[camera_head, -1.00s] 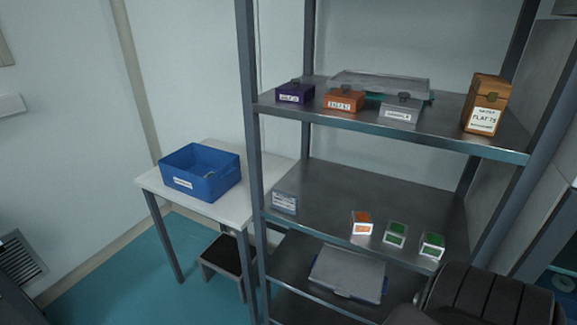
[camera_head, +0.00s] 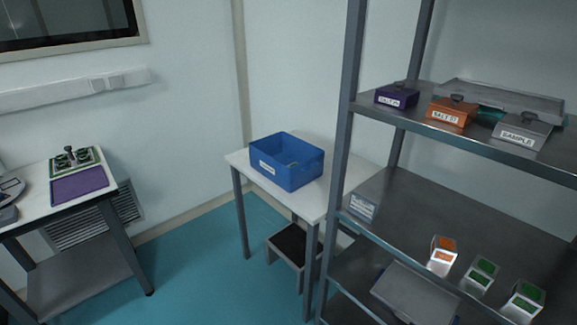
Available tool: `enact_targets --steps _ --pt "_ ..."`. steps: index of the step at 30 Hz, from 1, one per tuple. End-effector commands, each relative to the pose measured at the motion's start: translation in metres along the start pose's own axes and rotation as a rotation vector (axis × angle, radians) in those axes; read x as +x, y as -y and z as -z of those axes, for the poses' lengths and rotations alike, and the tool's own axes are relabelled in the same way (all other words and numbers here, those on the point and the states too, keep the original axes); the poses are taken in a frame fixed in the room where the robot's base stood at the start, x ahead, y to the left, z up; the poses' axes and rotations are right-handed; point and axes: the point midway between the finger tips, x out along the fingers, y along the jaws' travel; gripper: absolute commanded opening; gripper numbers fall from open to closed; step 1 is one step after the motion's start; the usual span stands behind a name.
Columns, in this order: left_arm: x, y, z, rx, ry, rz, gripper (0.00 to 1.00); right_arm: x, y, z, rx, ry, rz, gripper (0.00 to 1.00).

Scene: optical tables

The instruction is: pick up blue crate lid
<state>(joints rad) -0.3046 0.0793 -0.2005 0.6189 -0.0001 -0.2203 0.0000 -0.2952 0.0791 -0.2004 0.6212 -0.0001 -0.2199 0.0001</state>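A blue crate (camera_head: 288,163) with a white label on its front stands on a small white table (camera_head: 240,160) in the middle of the head view. Its top is open, and part of its inside shows. No separate blue lid shows clearly. A flat grey panel (camera_head: 415,292) with blue along its edge lies on a low shelf at the bottom right; I cannot tell whether it is a lid. Neither of my grippers is in view.
A metal shelf rack (camera_head: 345,130) on the right holds small labelled boxes, including an orange one (camera_head: 451,111), and a grey tray (camera_head: 500,97). A step stool (camera_head: 292,243) stands under the white table. A side table with a purple mat (camera_head: 80,185) is at left. Open teal floor (camera_head: 205,265) lies between.

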Motion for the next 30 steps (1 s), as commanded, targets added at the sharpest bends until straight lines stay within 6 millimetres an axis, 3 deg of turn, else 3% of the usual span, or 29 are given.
enact_targets --steps 13,23,30 --pt "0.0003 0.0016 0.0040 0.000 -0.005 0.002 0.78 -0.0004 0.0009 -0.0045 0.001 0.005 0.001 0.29" --pt "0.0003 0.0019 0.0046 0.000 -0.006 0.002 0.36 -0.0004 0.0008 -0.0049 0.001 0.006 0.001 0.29" --pt "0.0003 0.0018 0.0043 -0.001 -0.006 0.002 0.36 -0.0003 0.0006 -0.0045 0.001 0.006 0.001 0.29"
